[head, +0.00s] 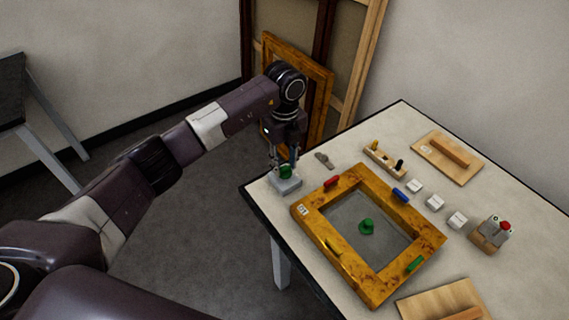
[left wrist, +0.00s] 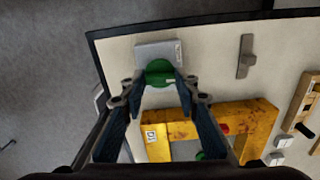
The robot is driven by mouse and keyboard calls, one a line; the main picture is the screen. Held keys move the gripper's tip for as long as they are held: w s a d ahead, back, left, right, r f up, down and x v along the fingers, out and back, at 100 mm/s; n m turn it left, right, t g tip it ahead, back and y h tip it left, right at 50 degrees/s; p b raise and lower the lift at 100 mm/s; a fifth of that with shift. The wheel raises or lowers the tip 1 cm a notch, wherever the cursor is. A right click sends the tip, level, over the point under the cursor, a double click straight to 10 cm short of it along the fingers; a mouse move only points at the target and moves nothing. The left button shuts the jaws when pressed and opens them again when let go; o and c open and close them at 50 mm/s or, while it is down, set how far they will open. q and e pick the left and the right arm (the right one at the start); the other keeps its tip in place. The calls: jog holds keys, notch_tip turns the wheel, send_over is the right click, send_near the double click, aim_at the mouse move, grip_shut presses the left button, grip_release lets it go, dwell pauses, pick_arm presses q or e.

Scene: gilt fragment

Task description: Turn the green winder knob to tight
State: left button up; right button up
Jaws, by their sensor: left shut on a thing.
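The green winder knob (head: 285,171) sits on a small grey block (head: 287,186) near the table's left corner. In the left wrist view the round green knob (left wrist: 159,73) lies between the fingertips, with the grey block (left wrist: 150,50) behind it. My left gripper (head: 284,165) comes down from above and is shut on the knob. A pale mark shows on the knob's face in the wrist view, but it is too small to read. My right gripper is in neither view.
A gilt frame (head: 317,232) with coloured pieces on its sides lies close to the block. A grey metal piece (head: 324,160), a wooden rack (head: 384,158) and several white blocks (head: 435,202) are further right. The table edge is close to the knob block.

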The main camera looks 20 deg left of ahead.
pick_arm(q)
jog(key=m+b, duration=0.2)
jog(key=m, duration=0.1)
jog(key=shift+w+f, duration=0.1)
jog(key=shift+f, duration=0.05)
jog(key=m+b, duration=0.4)
jog(key=shift+m, duration=0.3)
jog(key=m+b, duration=0.4)
jog(key=m, duration=0.2)
jog(key=m+b, duration=0.1)
jog(key=m, duration=0.2)
jog(key=shift+b, duration=0.4)
jog(key=m+b, duration=0.1)
jog(key=m, duration=0.2)
jog(key=shift+m, duration=0.3)
jog(key=m+b, duration=0.1)
jog(key=m, duration=0.2)
jog(key=shift+m, duration=0.3)
jog(key=shift+r+m+b, duration=0.25)
jog(key=shift+m+b, duration=0.3)
jog(key=shift+m, duration=1.35)
